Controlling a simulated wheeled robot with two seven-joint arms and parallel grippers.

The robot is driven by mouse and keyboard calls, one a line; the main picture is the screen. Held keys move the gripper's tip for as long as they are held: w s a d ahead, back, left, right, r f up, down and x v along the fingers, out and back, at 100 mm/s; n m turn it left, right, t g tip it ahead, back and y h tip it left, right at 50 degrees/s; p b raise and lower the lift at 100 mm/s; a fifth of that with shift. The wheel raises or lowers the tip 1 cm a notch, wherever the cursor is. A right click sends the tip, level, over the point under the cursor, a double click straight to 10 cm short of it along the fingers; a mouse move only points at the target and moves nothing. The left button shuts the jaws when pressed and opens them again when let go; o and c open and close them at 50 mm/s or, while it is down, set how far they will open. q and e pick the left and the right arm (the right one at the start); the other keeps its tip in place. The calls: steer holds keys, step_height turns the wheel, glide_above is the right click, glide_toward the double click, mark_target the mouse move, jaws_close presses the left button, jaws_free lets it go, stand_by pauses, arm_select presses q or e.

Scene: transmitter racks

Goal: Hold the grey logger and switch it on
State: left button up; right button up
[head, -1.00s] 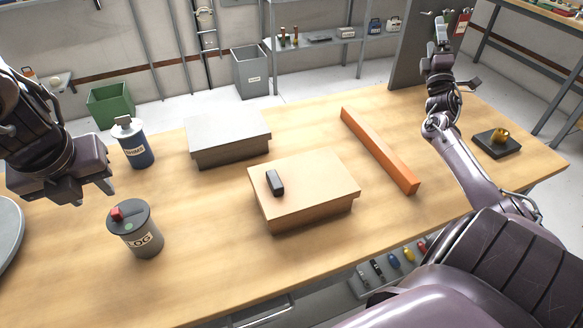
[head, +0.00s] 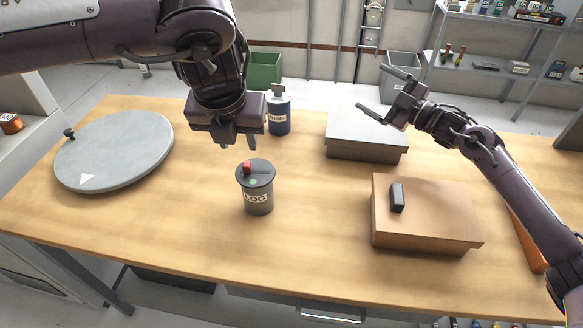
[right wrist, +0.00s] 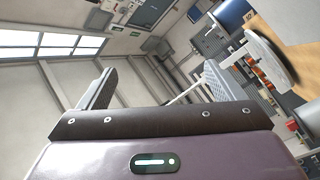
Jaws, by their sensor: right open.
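The grey logger (head: 257,199) is a dark grey canister labelled LOG, standing upright on the wooden table. A red switch (head: 247,168) and a small green spot show on its lid. My left gripper (head: 239,145) points down just behind and above the logger, its fingers apart with nothing between them, and it does not appear to touch the logger. My right gripper (head: 372,90) is open and empty, raised over the back of the table near the grey box. Its spread fingers also show in the right wrist view (right wrist: 158,88).
A blue canister (head: 279,119) stands behind the logger. A round grey disc (head: 115,155) lies at left. The grey box (head: 366,135) and a brown box (head: 430,225) with a small black object (head: 397,198) stand at right. An orange bar (head: 527,243) lies further right. The table's front is clear.

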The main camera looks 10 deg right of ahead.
steer(key=s+a+f+g+y, duration=0.2)
steer(key=a+g, duration=0.1)
steer(key=a, duration=0.4)
steer(key=s+a+f+g+y, duration=0.1)
steer(key=s+a+g, duration=0.25)
steer(key=a, duration=0.45)
steer(key=g+h, duration=0.1)
steer(key=g, duration=0.7)
glide_toward(255, 181)
step_height(255, 181, down, 4)
steer(key=w+a, duration=0.2)
steer(key=a, duration=0.1)
steer(key=shift+t, duration=0.25)
steer(key=x, duration=0.7)
steer(key=shift+w, duration=0.25)
steer(key=shift+c, duration=0.2)
steer(key=c, duration=1.2)
steer(key=shift+c, duration=0.2)
